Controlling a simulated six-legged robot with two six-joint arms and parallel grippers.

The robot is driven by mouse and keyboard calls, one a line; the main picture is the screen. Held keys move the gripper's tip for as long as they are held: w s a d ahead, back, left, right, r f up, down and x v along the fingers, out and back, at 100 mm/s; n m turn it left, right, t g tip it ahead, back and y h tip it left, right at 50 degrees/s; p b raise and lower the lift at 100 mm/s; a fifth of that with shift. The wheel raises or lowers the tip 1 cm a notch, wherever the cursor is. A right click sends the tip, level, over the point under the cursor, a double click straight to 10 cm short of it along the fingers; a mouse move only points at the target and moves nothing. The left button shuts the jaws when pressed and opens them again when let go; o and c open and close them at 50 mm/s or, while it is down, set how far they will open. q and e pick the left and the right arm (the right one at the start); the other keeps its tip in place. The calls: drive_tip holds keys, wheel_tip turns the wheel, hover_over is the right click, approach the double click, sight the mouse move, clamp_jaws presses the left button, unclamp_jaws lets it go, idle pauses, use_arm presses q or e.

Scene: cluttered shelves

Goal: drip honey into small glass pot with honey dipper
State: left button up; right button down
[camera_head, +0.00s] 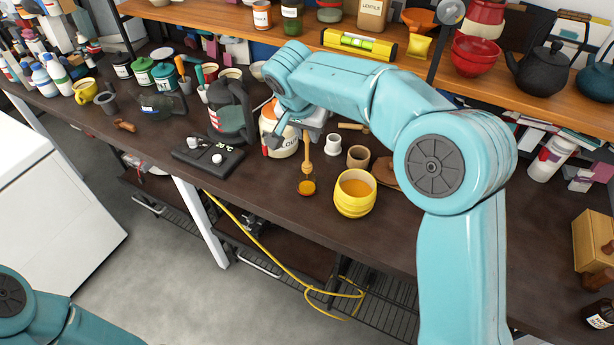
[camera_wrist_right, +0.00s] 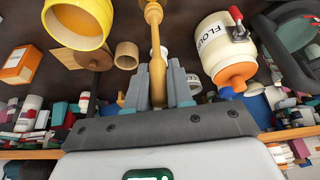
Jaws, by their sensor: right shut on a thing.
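My right gripper (camera_head: 297,124) is shut on the handle of a wooden honey dipper (camera_head: 305,146), which hangs nearly upright with its head down. In the right wrist view the dipper handle (camera_wrist_right: 157,79) runs between the two grey fingers (camera_wrist_right: 158,84). My left gripper is out of view.
A cream flour jar (camera_wrist_right: 214,48) stands close behind the gripper. A black scale (camera_head: 208,158) and a dark kettle (camera_head: 231,112) are to the left. A wooden cup (camera_head: 358,156) and a white cup (camera_head: 333,144) stand behind the honey pot. The table's front edge is near.

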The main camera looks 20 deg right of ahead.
wheel_tip(320, 180, up, 3)
drive_tip(key=shift+f+p, duration=0.2)
drive_tip(key=shift+p, duration=0.5)
drive_tip(key=shift+s+d+r, duration=0.1)
drive_tip(key=s+d+b, duration=0.7)
drive_tip(key=s+d, duration=0.1)
drive_tip(key=d, duration=0.1)
drive_tip(key=shift+s, duration=0.25)
idle(5.9)
